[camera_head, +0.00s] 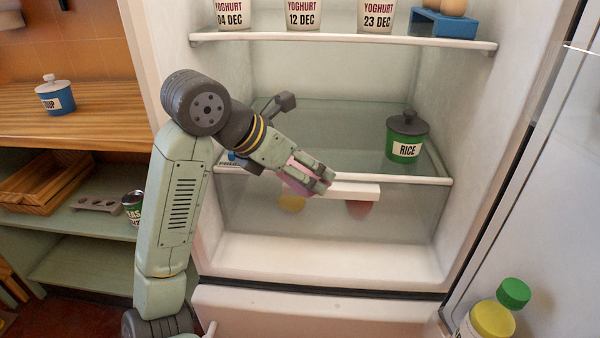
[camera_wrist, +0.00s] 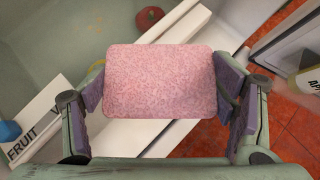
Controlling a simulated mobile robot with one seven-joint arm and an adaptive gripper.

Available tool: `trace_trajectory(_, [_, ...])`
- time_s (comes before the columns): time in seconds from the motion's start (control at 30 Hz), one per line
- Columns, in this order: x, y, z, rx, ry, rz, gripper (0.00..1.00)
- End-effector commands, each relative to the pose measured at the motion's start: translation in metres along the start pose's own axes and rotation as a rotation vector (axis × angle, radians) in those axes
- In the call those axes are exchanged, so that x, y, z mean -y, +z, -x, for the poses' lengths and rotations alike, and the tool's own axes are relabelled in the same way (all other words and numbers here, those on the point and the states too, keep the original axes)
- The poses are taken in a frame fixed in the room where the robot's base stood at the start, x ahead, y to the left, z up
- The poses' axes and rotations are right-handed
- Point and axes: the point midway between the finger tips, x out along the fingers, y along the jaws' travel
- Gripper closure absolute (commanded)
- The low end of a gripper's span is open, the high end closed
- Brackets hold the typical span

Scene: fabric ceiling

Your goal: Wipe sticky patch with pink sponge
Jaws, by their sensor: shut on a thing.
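A pink sponge (camera_wrist: 160,82) sits between the two fingers of my gripper (camera_wrist: 165,95) in the wrist view. The gripper is shut on it. In the head view my gripper (camera_head: 325,178) is at the front of the fridge, by the white front edge of the lower shelf and drawer. Only a bit of pink sponge (camera_head: 293,187) shows beside the fingers there.
A green rice jar (camera_head: 405,145) stands on the glass shelf (camera_head: 350,130) to the right. Yoghurt cups (camera_head: 303,14) stand on the upper shelf. The clear drawer below holds a yellow fruit (camera_head: 292,203) and a red one (camera_head: 359,209).

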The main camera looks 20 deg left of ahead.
Motion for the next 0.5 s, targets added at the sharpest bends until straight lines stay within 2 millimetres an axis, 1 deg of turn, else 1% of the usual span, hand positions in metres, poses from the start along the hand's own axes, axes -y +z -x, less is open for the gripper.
trace_trajectory(0.03, [-0.004, 0.004, -0.002, 0.0, -0.002, 0.002, 0.44])
trace_trajectory(0.5, [-0.045, 0.029, -0.033, -0.002, -0.001, 0.001, 0.44])
